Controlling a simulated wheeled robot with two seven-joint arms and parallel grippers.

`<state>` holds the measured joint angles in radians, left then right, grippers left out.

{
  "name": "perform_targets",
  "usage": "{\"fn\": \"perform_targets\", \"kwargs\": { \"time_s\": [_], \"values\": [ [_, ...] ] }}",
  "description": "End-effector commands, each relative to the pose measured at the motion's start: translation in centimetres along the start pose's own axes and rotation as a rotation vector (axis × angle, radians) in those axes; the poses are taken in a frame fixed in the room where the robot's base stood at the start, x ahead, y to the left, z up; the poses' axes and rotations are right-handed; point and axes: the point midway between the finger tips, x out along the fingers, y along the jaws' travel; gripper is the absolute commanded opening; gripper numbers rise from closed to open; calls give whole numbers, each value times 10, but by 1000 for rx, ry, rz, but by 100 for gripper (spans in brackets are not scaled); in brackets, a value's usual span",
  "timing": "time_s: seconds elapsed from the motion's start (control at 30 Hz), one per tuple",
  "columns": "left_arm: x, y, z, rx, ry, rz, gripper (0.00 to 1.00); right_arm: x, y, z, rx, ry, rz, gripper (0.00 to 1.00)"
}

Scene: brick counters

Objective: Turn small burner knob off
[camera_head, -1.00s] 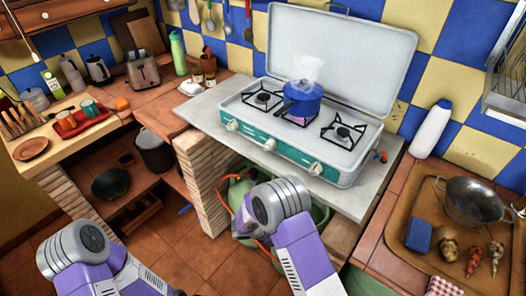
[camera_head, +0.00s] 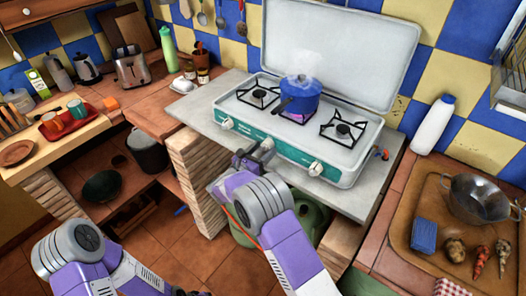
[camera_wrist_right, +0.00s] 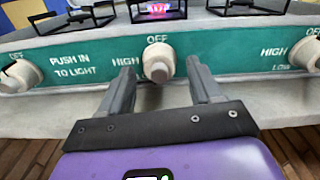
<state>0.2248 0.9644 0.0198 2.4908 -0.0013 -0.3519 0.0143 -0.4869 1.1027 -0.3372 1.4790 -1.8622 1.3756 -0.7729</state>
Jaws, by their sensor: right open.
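A teal-fronted camping stove (camera_head: 290,143) has three white knobs. In the right wrist view, the middle knob (camera_wrist_right: 158,62) stands under an "OFF" label, ahead of and between the two fingers of my right gripper (camera_wrist_right: 160,78). The fingers are open and apart from it on both sides. The left knob (camera_wrist_right: 20,76) and right knob (camera_wrist_right: 306,52) are at the edges. In the head view, my right gripper (camera_head: 252,154) is at the stove's front, by the middle knob. A pink-red flame (camera_wrist_right: 157,8) glows above the middle knob. My left gripper's fingers are not visible.
A steaming blue pot (camera_head: 299,96) sits on the middle burner, its handle pointing left. The raised lid (camera_head: 340,55) stands behind. A white bottle (camera_head: 432,125) and a tray (camera_head: 400,235) with a colander are at right. A grey counter edge (camera_head: 205,105) runs below the stove.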

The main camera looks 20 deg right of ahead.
Motion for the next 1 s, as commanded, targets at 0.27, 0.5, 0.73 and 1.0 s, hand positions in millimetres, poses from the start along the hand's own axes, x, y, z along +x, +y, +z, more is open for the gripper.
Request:
{"fn": "perform_targets", "kwargs": {
  "time_s": [0.27, 0.5, 0.73, 1.0],
  "values": [
    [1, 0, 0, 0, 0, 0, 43, 6, 0, 0, 0, 1, 0, 64],
    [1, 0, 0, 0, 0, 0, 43, 5, 0, 0, 0, 1, 0, 38],
    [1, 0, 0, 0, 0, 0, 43, 5, 0, 0, 0, 1, 0, 8],
    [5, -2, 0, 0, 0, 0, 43, 5, 0, -1, 40, 0, 0, 8]
  ]
}}
